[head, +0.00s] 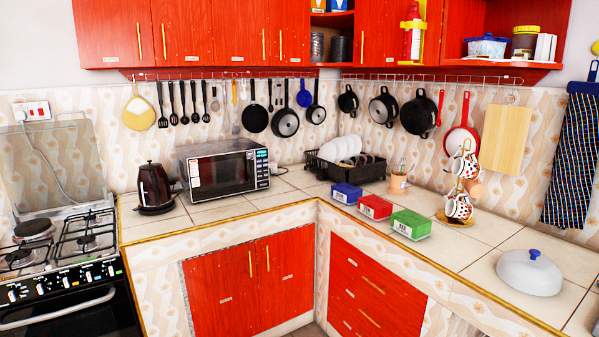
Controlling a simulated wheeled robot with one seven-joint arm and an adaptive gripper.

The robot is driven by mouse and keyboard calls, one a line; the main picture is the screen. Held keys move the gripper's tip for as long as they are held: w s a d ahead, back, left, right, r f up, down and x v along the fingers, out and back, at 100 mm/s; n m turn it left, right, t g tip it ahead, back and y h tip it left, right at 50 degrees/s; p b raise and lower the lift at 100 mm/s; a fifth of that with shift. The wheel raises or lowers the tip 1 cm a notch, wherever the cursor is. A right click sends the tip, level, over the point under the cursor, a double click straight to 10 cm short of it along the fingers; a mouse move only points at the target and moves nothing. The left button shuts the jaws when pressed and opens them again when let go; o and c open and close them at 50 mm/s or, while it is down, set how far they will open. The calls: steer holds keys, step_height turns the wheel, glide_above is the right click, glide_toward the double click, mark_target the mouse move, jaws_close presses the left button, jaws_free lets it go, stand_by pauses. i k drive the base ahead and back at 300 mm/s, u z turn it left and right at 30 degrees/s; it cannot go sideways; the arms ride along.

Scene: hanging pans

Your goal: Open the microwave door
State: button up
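The microwave (223,169) stands on the tiled counter in the back left part of the head view. It has a silver body, and its dark-windowed door (220,174) faces the front and looks closed. A control panel (262,168) with a lit display and buttons is on the right side of its front. My gripper does not show in the head view, so its state and its place relative to the microwave are hidden.
A dark kettle (154,187) stands just left of the microwave. A black dish rack (346,164) with plates is to its right. Blue (346,193), red (375,207) and green (411,224) boxes line the right counter. The counter before the microwave is clear.

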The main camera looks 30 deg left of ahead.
mark_target(247, 156)
steer(key=u, duration=0.15)
steer(key=i, duration=1.5)
steer(key=u, duration=1)
